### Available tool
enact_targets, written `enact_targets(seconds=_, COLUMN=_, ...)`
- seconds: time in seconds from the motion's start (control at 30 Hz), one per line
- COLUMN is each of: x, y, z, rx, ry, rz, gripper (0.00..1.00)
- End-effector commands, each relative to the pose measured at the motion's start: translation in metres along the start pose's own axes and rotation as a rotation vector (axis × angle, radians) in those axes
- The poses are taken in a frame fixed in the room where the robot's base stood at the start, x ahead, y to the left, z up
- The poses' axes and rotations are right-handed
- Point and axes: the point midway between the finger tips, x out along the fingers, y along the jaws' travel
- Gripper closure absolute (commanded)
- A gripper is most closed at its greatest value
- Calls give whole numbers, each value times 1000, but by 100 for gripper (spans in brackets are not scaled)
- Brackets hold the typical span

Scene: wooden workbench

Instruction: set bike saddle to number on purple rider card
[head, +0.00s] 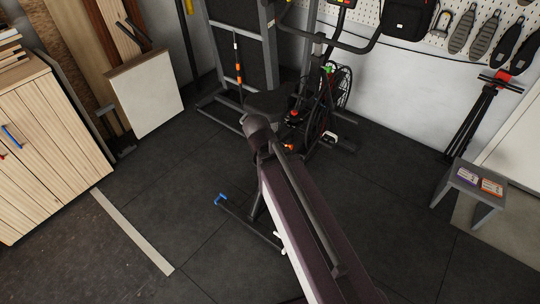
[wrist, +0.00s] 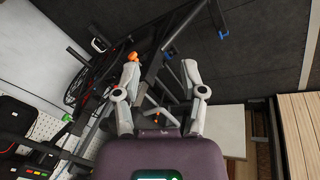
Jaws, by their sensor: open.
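The exercise bike (head: 335,92) stands at the back centre in the head view, its spoked wheel dark. A dark seat-like pad (head: 270,103) is left of it, partly hidden by my arm; I cannot tell surely that it is the saddle. No saddle number is readable. The purple card (head: 467,175) lies on a small grey stool at the right; its print is too small to read. My gripper (wrist: 163,76) is open and empty in the wrist view. An orange knob (wrist: 132,57) appears beside its left fingertip; contact is unclear. My gripper cannot be made out in the head view.
An orange card (head: 491,187) lies beside the purple one on the grey stool (head: 449,185). A wooden cabinet (head: 45,140) and a white panel (head: 146,95) stand left. A blue-ended bar (head: 220,199) is near my arm. The dark floor between is mostly clear.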

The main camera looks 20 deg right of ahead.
Motion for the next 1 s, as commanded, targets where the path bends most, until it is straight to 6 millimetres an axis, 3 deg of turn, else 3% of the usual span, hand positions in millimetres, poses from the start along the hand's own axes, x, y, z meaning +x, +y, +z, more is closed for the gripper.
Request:
enact_targets(seconds=0.6, x=-50, y=-4, z=28, rx=96, ry=-139, rz=-248, gripper=46)
enact_targets(seconds=1.0, x=-54, y=-6, z=31, rx=106, ry=-157, rz=-283, gripper=46)
